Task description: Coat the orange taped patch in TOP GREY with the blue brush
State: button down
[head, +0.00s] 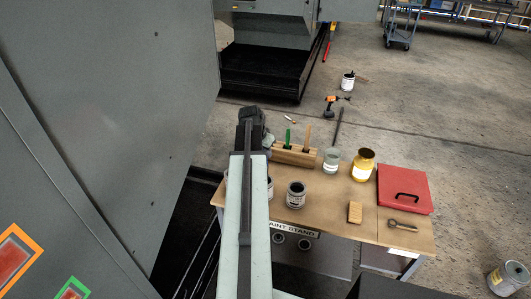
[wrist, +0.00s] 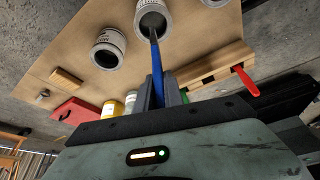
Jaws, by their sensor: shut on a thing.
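The orange taped patch (head: 15,262), reddish inside its tape, is on a large grey panel at the lower left of the head view. My gripper (wrist: 158,92) is shut on the blue brush (wrist: 156,62) in the wrist view. The brush's far end overlaps the mouth of a grey paint can (wrist: 152,20); I cannot tell whether it touches paint. That can's label is not readable. A second grey can (wrist: 108,48) stands beside it, and a third (wrist: 215,2) is cut off at the edge. In the head view my arm hides the brush and gripper fingertips.
The paint stand (head: 330,220) holds a wooden brush rack (head: 296,156), a grey can (head: 296,195), a clear jar (head: 331,161), a yellow can (head: 363,167), a red case (head: 404,188) and a tan block (head: 355,212). A green-taped patch (head: 73,289) sits near the orange one.

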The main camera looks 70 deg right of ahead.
jog(key=shift+w+f+b, duration=0.15)
jog(key=shift+f+b, duration=2.8)
jog(key=shift+f, duration=0.05)
jog(key=shift+f+b, duration=0.5)
jog(key=shift+b, duration=0.05)
notch_tip(320, 180, up, 7)
jog(key=p, duration=0.7)
